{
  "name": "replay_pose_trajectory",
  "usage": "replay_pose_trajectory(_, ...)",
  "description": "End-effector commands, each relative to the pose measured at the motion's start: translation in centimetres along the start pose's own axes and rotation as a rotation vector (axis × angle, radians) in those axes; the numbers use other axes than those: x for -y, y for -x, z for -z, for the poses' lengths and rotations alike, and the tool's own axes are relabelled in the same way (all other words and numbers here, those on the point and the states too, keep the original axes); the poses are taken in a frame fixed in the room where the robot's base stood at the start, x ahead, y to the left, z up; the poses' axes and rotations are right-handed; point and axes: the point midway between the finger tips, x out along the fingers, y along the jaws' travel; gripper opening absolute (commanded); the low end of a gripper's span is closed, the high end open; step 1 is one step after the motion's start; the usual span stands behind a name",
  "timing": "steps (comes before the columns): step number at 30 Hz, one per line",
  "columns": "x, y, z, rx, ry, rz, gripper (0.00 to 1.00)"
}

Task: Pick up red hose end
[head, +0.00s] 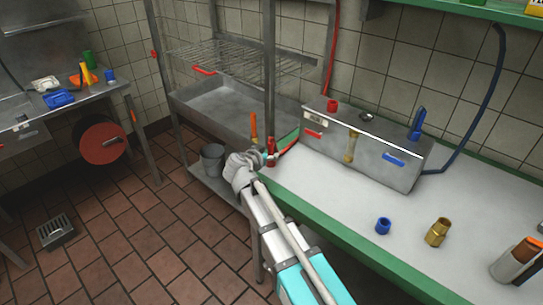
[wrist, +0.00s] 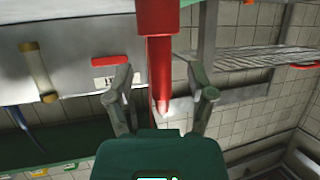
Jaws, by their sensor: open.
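The red hose end (head: 271,158) is at the left end of the white counter, partly hidden by my gripper in the head view. A red hose (head: 289,142) runs from it towards the steel box. In the wrist view the red hose end (wrist: 160,72) shows as a thick red cylinder with a narrower part, lying between my two fingers. My gripper (wrist: 160,88) is open around it, with a visible gap on each side. In the head view my gripper (head: 262,157) is at the counter's left corner.
A steel box (head: 375,160) with red and blue labels stands on the counter (head: 330,205). A blue fitting (head: 383,226) and a brass fitting (head: 437,232) stand nearer the front. A steel post (head: 269,75) rises close behind my gripper. A grey bucket (head: 212,160) is to the left.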

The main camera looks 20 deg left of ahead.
Motion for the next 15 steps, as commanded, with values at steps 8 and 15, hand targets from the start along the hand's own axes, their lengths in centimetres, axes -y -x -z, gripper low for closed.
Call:
replay_pose_trajectory(8, 0.1, -2.6, -0.1, 0.0, 0.0, 0.0, 0.7)
replay_pose_trajectory(15, 0.0, -2.6, 0.0, 0.0, 0.0, 0.001, 0.7)
